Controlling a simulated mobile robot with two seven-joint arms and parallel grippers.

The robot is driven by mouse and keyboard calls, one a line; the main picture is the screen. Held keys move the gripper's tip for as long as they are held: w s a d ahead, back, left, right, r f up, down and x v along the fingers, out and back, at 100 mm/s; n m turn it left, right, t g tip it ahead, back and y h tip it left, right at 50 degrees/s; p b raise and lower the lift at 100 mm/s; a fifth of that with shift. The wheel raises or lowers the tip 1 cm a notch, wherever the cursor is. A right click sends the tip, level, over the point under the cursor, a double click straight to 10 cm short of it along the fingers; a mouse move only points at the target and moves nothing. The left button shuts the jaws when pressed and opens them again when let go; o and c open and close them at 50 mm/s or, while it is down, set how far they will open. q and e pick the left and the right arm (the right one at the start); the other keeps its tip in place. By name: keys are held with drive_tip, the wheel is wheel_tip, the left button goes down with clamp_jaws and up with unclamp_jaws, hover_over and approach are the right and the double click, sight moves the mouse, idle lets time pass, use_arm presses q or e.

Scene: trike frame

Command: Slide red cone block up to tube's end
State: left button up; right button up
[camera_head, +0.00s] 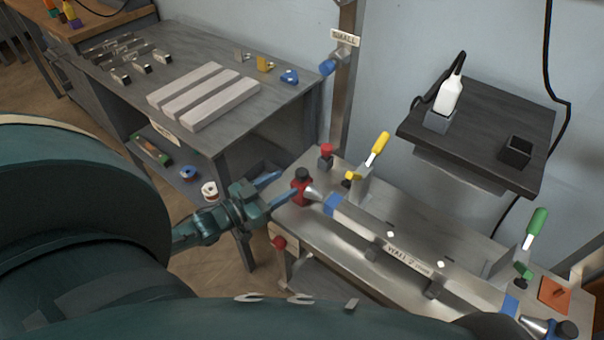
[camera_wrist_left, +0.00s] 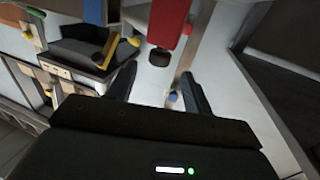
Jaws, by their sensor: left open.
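The red cone block (camera_head: 302,193) stands at the left end of the metal bench fixture, with a black knob on top and a silver cone pointing right. The tube (camera_head: 400,246) lies along the fixture, with a blue band (camera_head: 331,204) at its left end. The cone's tip is close to that end; I cannot tell if they touch. My left gripper (camera_head: 279,188) is open, its fingers reaching toward the red block from the left. In the left wrist view, a red block (camera_wrist_left: 168,22) appears beyond the open fingers (camera_wrist_left: 158,88). My right gripper is not in view.
A yellow-handled clamp (camera_head: 378,146) and a green-handled clamp (camera_head: 536,224) rise behind the tube. A second cone (camera_head: 535,325) stands at the right end. A grey table (camera_head: 205,60) with pale bars is at the back left. A dark shelf (camera_head: 490,125) hangs behind.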

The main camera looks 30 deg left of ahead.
sight(297, 177)
use_arm(q)
drive_tip(key=x, duration=0.6)
drive_tip(key=shift+w+d, duration=0.2)
drive_tip(key=shift+w, duration=0.1)
clamp_jaws()
